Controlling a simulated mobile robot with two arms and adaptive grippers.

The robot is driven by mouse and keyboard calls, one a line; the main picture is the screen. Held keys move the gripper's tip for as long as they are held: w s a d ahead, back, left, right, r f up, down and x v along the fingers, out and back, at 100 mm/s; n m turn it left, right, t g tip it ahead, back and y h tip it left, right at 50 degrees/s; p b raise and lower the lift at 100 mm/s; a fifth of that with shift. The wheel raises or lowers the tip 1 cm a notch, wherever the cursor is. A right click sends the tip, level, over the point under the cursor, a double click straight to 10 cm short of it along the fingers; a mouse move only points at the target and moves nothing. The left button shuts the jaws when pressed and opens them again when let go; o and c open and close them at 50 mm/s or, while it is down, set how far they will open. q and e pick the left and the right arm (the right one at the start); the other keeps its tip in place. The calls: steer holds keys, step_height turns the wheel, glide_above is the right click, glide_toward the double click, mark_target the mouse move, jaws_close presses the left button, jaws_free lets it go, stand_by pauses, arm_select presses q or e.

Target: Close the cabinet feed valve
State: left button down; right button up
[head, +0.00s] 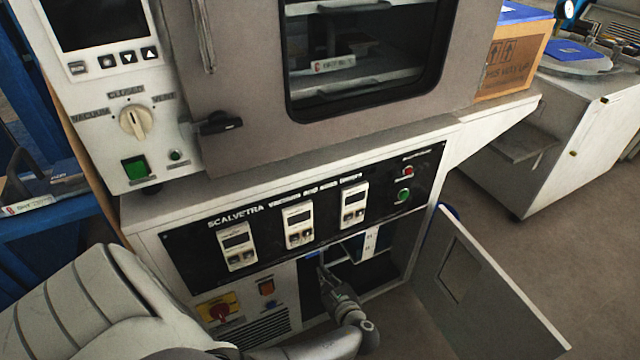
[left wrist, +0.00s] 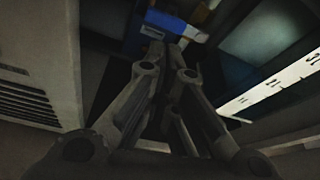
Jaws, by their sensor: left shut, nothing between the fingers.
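My left gripper (head: 322,272) reaches into the open lower cabinet (head: 390,285) under the control panel. Its fingers are shut and hold nothing. In the left wrist view, the fingertips (left wrist: 170,45) are close to a blue part (left wrist: 135,42) with a lighter blue edge. This part may belong to the feed valve, but the dark interior hides its shape. I cannot tell whether the fingertips touch it. The cabinet door (head: 480,290) stands open to the right. My right gripper is not in view.
The black control panel (head: 280,225) with several small displays is above the opening. A red-and-yellow switch (head: 219,311) and a vent grille (head: 262,331) are left of it. A white marked strip (head: 370,243) stands inside, right of my gripper. Floor is clear at right.

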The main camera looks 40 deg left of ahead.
arm_select(q)
steer(key=v, duration=0.6)
steer(key=shift+d+f, duration=0.1)
steer(key=shift+f, duration=0.05)
